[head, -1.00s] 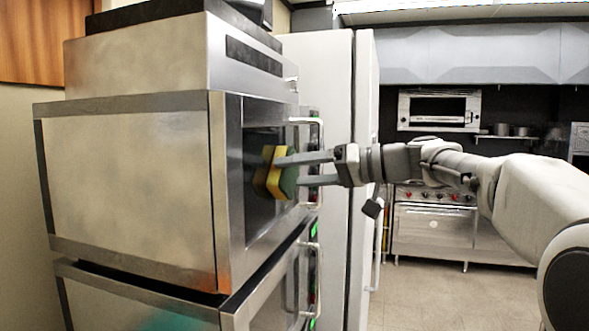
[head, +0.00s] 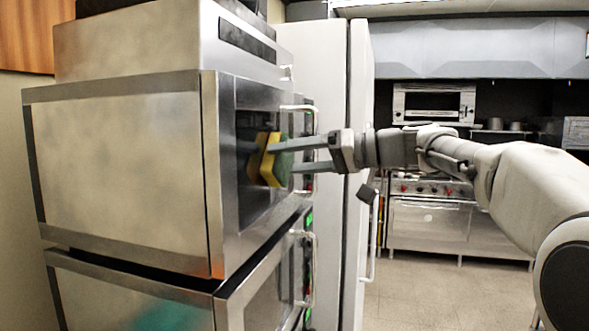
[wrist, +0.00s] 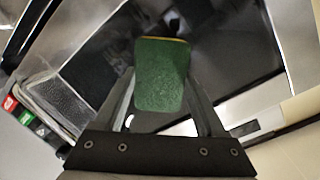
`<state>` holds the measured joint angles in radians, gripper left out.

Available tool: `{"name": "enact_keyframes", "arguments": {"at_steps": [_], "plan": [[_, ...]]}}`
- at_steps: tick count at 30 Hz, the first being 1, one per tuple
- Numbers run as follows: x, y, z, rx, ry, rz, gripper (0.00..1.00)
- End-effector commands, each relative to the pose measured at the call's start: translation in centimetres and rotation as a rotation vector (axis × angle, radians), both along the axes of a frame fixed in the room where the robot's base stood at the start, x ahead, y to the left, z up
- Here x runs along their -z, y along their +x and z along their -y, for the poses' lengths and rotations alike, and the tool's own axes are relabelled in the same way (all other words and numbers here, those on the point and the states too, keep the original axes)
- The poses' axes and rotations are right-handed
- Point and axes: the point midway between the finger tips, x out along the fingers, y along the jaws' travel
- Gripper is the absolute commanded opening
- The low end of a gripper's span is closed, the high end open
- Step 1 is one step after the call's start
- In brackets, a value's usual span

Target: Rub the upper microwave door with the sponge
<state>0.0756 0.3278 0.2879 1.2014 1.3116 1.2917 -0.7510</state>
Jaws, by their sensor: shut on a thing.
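My gripper (head: 296,157) is shut on the sponge (head: 258,160), which is yellow with a green side. In the head view the sponge's yellow side faces the dark window of the upper microwave door (head: 226,180) and looks to be at or very close to the glass. In the wrist view the green face of the sponge (wrist: 160,75) fills the space between my two fingers, and the dark door glass (wrist: 225,60) lies beyond it. Whether the sponge touches the glass cannot be told for certain.
A lower microwave (head: 130,290) stands beneath the upper one. The upper door's handle (head: 306,108) and control panel are close to my fingers on the right. A tall white refrigerator (head: 315,70) stands just behind. Open floor (head: 430,295) lies to the right.

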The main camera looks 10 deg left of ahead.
Motion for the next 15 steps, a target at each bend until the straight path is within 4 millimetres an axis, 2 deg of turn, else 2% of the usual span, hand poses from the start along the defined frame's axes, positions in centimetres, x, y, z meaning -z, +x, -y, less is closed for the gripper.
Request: {"name": "enact_keyframes", "arguments": {"at_steps": [8,15], "plan": [[0.1,-1.0,-0.2,-0.006,0.000,0.001,0.22],[0.3,-2.9,-0.3,-0.006,-0.001,0.004,0.22]]}}
